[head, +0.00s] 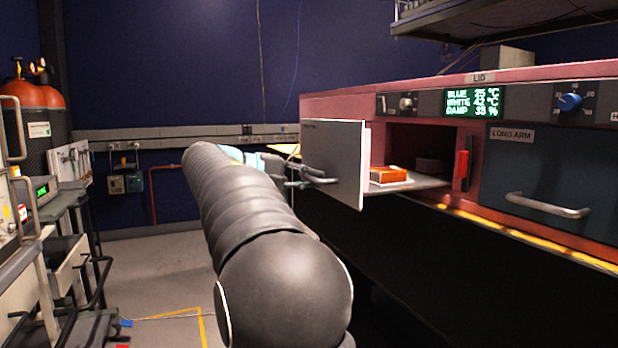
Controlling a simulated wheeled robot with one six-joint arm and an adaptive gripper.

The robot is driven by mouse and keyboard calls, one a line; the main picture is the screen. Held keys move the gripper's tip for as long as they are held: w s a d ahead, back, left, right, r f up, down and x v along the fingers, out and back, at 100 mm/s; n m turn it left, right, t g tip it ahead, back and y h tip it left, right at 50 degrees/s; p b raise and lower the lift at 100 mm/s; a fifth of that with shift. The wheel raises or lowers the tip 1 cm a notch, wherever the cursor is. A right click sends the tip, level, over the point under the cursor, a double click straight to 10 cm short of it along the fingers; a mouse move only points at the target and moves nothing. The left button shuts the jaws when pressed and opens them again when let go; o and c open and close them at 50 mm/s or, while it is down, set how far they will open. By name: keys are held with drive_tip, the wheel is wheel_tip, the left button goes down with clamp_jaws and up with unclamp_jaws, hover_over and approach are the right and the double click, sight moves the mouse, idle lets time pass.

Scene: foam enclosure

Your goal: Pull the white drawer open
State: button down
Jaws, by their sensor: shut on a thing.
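The white drawer (345,150) stands out from the front of the pink enclosure, so its front panel is well clear of the opening behind it. An orange box (388,174) sits on the drawer's pale tray, which reaches back into the dark opening. A metal bar handle (320,181) is on the panel's outer face. My gripper (304,175) is at the handle, on the left side of the panel, and is shut on it. My dark arm hides part of the gripper's wrist.
A dark drawer labelled LONG ARM (555,165) is shut at the right. A red latch-like part (462,170) is beside the opening.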

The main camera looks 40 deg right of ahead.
idle(0.3)
drive_tip(key=c, duration=1.2)
unclamp_jaws()
drive_tip(key=shift+a, duration=0.1)
drive_tip(key=v, duration=1.2)
